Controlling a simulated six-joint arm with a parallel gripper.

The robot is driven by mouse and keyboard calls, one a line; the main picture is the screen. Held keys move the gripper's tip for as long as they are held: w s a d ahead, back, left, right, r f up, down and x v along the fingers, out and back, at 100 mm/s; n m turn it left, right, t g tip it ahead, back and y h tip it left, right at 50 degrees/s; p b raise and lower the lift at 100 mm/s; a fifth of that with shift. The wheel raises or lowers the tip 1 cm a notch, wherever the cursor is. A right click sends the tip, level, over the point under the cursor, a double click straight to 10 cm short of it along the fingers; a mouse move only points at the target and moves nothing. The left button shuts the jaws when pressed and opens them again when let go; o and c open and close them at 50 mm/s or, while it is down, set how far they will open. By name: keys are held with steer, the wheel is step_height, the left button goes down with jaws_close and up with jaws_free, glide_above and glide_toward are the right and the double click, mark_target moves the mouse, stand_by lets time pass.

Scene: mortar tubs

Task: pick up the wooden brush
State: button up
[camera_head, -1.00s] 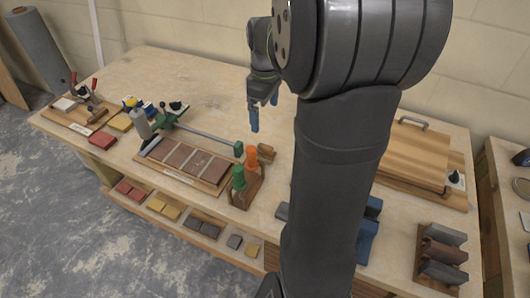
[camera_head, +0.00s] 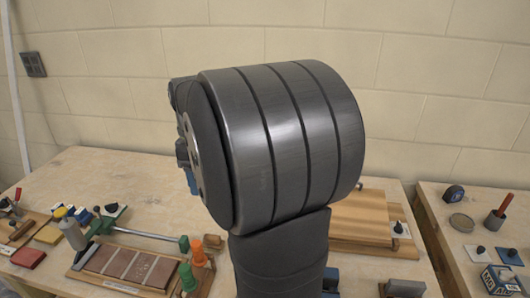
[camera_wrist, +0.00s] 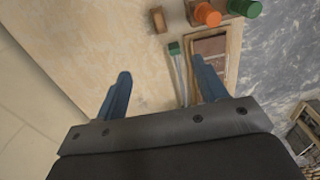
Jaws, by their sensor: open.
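A small brown wooden block (camera_head: 213,241) lies on the workbench (camera_head: 150,190) beside the orange and green handles. It may be the wooden brush, but no bristles show. It also shows in the wrist view as a short wooden piece (camera_wrist: 159,19), near the top edge. My gripper (camera_wrist: 163,86) is open, with its two blue fingers spread above bare bench and nothing between them. The block lies beyond the fingertips, apart from them. In the head view my gripper is mostly hidden behind my arm, with a bit of blue finger showing.
An orange handle (camera_head: 198,253) and a green handle (camera_head: 187,277) stand near the block. A metal bar (camera_head: 145,233) with a green end lies by a tray of brown tiles (camera_head: 130,266). Wooden boards (camera_head: 365,222) lie to the right. The bench's back area is clear.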

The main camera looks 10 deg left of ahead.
steer(key=shift+c, duration=0.5)
steer(key=f, duration=1.9)
steer(key=shift+w+d+f, duration=0.2)
steer(key=shift+w+d, duration=0.05)
steer(key=shift+w, duration=0.1)
steer(key=shift+s+a+f, duration=0.1)
steer(key=shift+s+f, duration=0.05)
steer(key=shift+f, duration=1.25)
steer(key=shift+s+a+f, duration=0.1)
steer(key=shift+f, duration=1.3)
steer(key=c, duration=1.1)
steer(key=shift+r, duration=0.1)
